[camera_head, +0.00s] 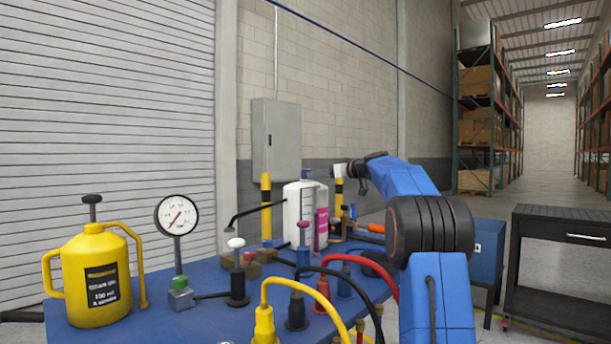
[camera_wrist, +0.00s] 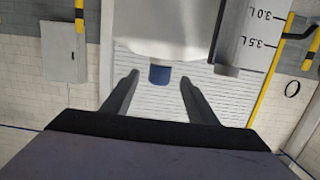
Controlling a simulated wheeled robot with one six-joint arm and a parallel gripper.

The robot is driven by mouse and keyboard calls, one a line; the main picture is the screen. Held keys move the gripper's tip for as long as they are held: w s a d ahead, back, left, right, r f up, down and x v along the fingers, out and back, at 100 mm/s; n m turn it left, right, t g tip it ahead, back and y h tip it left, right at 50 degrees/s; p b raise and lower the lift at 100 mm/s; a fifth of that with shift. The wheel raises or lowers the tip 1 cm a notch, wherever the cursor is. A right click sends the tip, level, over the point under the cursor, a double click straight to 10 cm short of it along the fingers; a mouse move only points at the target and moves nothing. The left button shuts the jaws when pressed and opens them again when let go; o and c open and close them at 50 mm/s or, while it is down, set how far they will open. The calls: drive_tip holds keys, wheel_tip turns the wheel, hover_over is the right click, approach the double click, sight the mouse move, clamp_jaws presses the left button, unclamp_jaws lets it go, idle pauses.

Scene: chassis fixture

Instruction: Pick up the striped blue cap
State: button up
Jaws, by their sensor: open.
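A white container (camera_head: 294,215) with a magenta label stands on the blue table (camera_head: 210,325), with a small blue cap (camera_head: 308,173) on its top. In the wrist view, which looks upside down, the blue cap (camera_wrist: 160,75) sticks out from the white container (camera_wrist: 165,25). Stripes on the cap are too small to make out. My gripper (camera_wrist: 160,80) is open, and the cap shows between its two fingertips with a gap on either side. Whether the cap is at fingertip depth or beyond I cannot tell. In the head view my gripper (camera_head: 345,170) is right of the cap at about its height.
A yellow can (camera_head: 95,275) and a pressure gauge (camera_head: 177,215) stand at the left of the table. Knobs, posts and curved yellow, black and red hoses (camera_head: 315,270) crowd its front. A yellow-black post (camera_head: 266,205) stands behind. A dark cart (camera_head: 560,265) is at right.

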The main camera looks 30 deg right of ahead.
drive_tip(key=shift+r+x, duration=0.1)
drive_tip(key=shift+x, duration=1.8)
drive_tip(key=shift+r+x, duration=0.15)
drive_tip(key=shift+x, duration=1.75)
clamp_jaws()
